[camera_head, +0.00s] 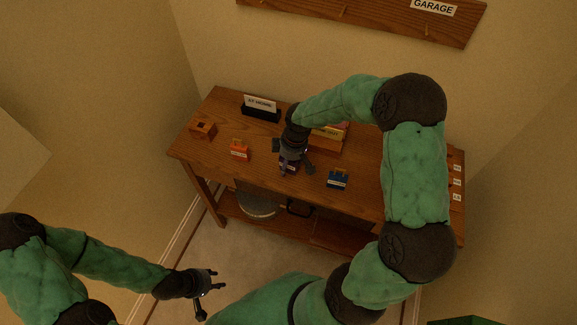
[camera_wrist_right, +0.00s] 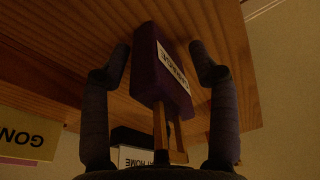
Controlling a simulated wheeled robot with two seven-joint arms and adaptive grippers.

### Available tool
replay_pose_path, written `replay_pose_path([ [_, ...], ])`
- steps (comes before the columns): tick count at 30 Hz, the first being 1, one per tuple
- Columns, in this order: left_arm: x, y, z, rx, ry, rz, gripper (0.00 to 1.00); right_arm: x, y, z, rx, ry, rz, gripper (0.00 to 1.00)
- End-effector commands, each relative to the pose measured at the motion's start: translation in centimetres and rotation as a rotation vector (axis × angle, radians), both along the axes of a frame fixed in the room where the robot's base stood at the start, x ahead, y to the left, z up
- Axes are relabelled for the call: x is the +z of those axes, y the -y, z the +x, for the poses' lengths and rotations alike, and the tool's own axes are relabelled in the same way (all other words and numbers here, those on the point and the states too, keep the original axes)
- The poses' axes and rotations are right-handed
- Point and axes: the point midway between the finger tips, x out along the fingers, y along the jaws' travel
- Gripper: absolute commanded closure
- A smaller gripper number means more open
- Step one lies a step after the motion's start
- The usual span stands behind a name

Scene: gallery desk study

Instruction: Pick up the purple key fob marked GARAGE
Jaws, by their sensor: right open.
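The purple key fob (camera_wrist_right: 150,65) with a white label stands on the desk (camera_head: 350,205). In the right wrist view its label is upside down and partly legible, and a brass-coloured loop extends from it. My right gripper (camera_wrist_right: 160,48) is open, with one finger on each side of the fob and visible gaps between. In the head view my right gripper (camera_head: 294,164) reaches down over the fob (camera_head: 286,168) and hides much of it. My left gripper (camera_head: 208,288) is open and empty, low at the left, away from the desk.
An orange fob (camera_head: 239,151) stands left of my right gripper and a blue fob (camera_head: 337,180) right of it. A labelled wooden board (camera_head: 380,20) hangs on the wall.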

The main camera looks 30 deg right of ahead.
Motion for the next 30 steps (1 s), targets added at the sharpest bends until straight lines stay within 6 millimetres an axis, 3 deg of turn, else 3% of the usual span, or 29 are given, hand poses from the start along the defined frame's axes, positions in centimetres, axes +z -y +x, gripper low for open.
replay_pose_path([
  [8, -0.10, 0.00, 0.02, 0.000, 0.000, 0.000, 0.60, -0.31, -0.01, 0.13, -0.001, 0.003, 0.000, 0.42],
  [14, -0.10, 0.00, 0.02, 0.000, 0.000, 0.000, 0.60, -0.31, -0.02, 0.11, -0.001, 0.001, 0.000, 0.98],
  [30, 0.19, -0.01, 0.01, 0.000, 0.000, 0.000, 0.60, 0.47, -0.02, 0.15, 0.000, 0.003, 0.000, 1.00],
])
